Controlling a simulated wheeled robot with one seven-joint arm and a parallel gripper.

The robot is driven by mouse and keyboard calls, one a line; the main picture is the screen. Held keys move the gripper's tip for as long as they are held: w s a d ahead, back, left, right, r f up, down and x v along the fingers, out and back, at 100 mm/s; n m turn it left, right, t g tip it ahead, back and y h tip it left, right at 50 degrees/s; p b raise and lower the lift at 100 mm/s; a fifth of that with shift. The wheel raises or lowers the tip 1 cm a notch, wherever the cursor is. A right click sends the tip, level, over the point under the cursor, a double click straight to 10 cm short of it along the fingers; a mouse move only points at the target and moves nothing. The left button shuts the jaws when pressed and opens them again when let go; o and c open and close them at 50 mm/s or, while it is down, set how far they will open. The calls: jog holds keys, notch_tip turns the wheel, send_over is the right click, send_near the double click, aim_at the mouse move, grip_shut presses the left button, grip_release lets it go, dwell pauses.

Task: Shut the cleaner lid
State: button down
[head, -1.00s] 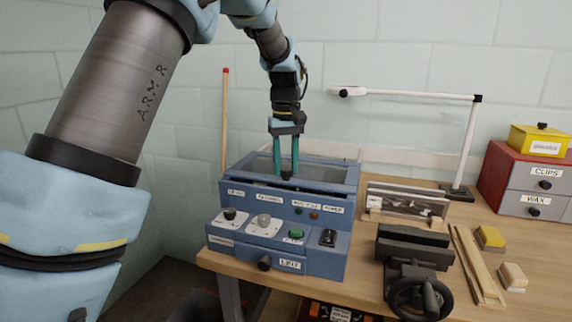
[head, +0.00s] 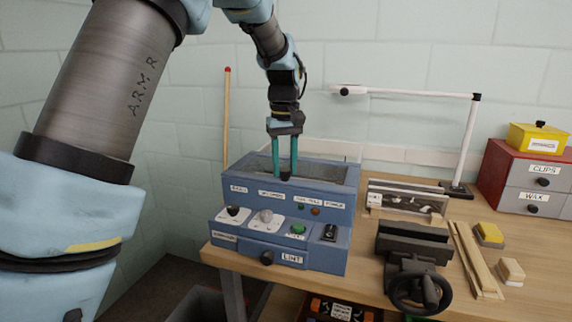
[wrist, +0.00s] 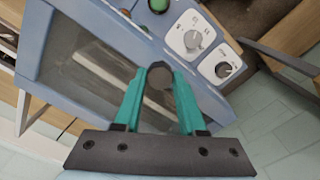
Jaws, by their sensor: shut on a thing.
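The blue cleaner (head: 262,215) stands at the left end of the bench. Its lid (head: 325,177) has a blue frame around a grey window and lies down on the box, with no clear gap at the front edge in the head view. In the wrist view the lid (wrist: 60,30) fills much of the left side. My gripper (head: 285,171) reaches down from above to the lid's front. Its teal fingers are shut on the dark round lid knob (wrist: 159,78).
Knobs, a green button (head: 298,229) and a black switch (head: 330,232) sit on the cleaner's front step. A vise (head: 412,260) and a rack (head: 405,200) stand to the right. A red-tipped stick (head: 226,110) rises behind left.

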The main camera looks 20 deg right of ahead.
jog(key=shift+c, duration=2.4)
grip_release()
jog(key=shift+s+a, duration=0.1)
jog(key=shift+a, duration=0.1)
notch_tip(320, 180, up, 11)
jog(key=b, duration=0.2)
jog(key=shift+f, duration=0.1)
jog(key=w+a+f, duration=0.1)
jog(key=a+f, duration=0.5)
jog(key=a, duration=0.4)
jog(key=w+a+f, duration=0.1)
jog(key=a+f, duration=0.4)
jog(key=a, duration=0.6)
jog(key=s+a+f, duration=0.4)
jog(key=s+a, duration=0.1)
jog(key=a, duration=0.2)
jog(key=s+a+f+t, duration=0.1)
jog(key=s+a+f, duration=0.3)
jog(key=s+a, duration=0.2)
jog(key=shift+s+a+f+n, duration=0.15)
jog(key=shift+a+f+n, duration=0.2)
jog(key=shift+a, duration=0.2)
